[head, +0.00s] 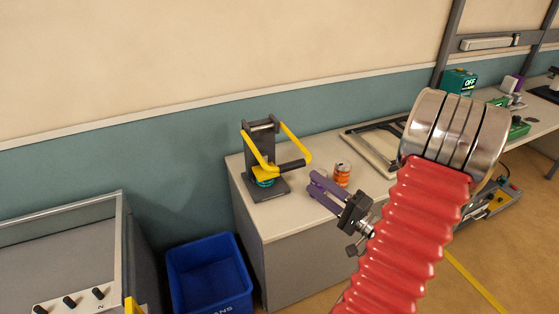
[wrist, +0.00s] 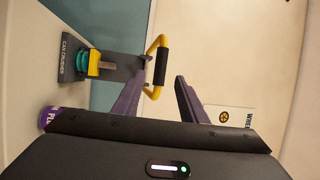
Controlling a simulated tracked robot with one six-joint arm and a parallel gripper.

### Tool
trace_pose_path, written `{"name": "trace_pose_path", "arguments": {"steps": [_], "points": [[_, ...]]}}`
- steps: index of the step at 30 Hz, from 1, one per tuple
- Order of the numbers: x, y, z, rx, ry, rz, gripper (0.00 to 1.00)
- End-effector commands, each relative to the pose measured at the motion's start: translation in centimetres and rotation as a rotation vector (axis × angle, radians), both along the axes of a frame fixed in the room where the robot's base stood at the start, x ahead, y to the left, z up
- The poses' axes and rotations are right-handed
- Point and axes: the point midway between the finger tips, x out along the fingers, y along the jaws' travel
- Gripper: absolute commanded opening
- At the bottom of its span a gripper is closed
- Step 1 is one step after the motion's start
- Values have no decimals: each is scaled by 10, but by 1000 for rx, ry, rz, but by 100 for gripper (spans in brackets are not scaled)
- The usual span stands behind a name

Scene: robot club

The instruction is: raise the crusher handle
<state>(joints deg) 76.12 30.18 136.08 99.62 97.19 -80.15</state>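The can crusher (head: 251,150) stands on the bench, a dark upright plate with a yellow press block over a teal piece. Its yellow handle (head: 296,144) hangs down in front, with a black grip (head: 292,165) at the end. In the wrist view the crusher (wrist: 122,67) is turned sideways, and the black grip (wrist: 162,66) shows between my fingertips. My gripper (head: 316,184) has purple fingers and is just to the right of the grip. In the wrist view my gripper (wrist: 165,72) is open and empty. I cannot tell whether a finger touches the handle.
An orange can (head: 342,174) stands on the bench (head: 275,215) close behind my gripper. A grey tray (head: 368,148) lies farther right. A blue bin (head: 208,275) is on the floor left of the bench. A grey machine (head: 65,250) stands at far left.

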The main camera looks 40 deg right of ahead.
Motion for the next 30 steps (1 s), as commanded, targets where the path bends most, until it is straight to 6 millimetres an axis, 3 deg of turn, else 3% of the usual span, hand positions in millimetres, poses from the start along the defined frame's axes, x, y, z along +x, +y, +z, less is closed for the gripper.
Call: {"name": "trace_pose_path", "arguments": {"steps": [14, 30], "points": [[6, 1, 1, -1, 0, 3, 39], [62, 8, 10, -1, 0, 6, 39]]}}
